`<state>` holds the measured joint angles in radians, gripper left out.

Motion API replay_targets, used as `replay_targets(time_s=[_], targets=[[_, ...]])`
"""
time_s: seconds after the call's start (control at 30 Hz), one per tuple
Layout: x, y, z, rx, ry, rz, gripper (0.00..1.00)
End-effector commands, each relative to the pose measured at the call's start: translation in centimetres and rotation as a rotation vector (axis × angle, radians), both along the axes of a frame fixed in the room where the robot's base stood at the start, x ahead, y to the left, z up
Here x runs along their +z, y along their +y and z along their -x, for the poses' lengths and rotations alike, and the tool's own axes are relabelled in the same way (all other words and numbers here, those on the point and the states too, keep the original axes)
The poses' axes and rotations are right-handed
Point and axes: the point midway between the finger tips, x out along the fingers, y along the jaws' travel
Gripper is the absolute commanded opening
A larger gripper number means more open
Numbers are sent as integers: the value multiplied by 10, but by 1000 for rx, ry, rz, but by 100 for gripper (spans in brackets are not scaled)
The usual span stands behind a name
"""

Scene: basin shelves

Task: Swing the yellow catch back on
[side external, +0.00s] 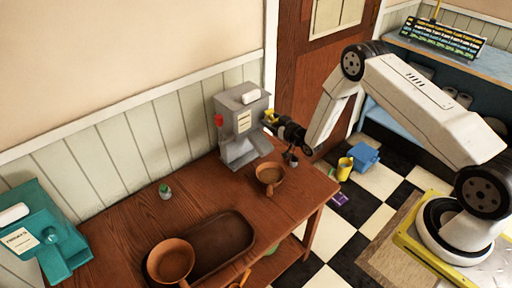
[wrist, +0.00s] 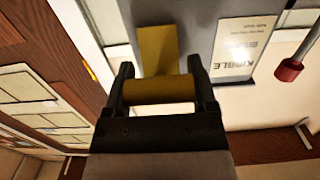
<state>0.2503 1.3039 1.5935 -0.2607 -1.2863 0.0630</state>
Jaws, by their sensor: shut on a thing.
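The yellow catch (side external: 270,116) is on the right side of the grey dispenser (side external: 226,103), which stands on the wooden table. In the wrist view the catch shows as a flat yellow plate (wrist: 157,45) with a round yellow bar across its end. My gripper (wrist: 160,88) is shut on that bar, with one dark finger at each end. In the side view my gripper (side external: 273,122) is beside the dispenser at the catch, and its fingers are too small to make out clearly.
The dispenser has a red knob (side external: 218,120), also in the wrist view (wrist: 288,71), and a pale label reading KIBBLE (wrist: 240,48). A brown bowl (side external: 269,174) stands close in front. A teal dispenser (side external: 50,236) is at the far left. A brown door (side external: 312,85) is behind.

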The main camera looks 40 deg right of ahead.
Motion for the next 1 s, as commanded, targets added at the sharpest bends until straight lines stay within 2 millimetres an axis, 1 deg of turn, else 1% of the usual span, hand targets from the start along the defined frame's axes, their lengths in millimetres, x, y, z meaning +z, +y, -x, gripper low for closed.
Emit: replay_targets(time_s=[0.27,0.7,1.0], targets=[[6,0,-4,-1,120,1,14],[12,0,-12,0,362,2,14],[14,0,-15,-1,461,2,14]])
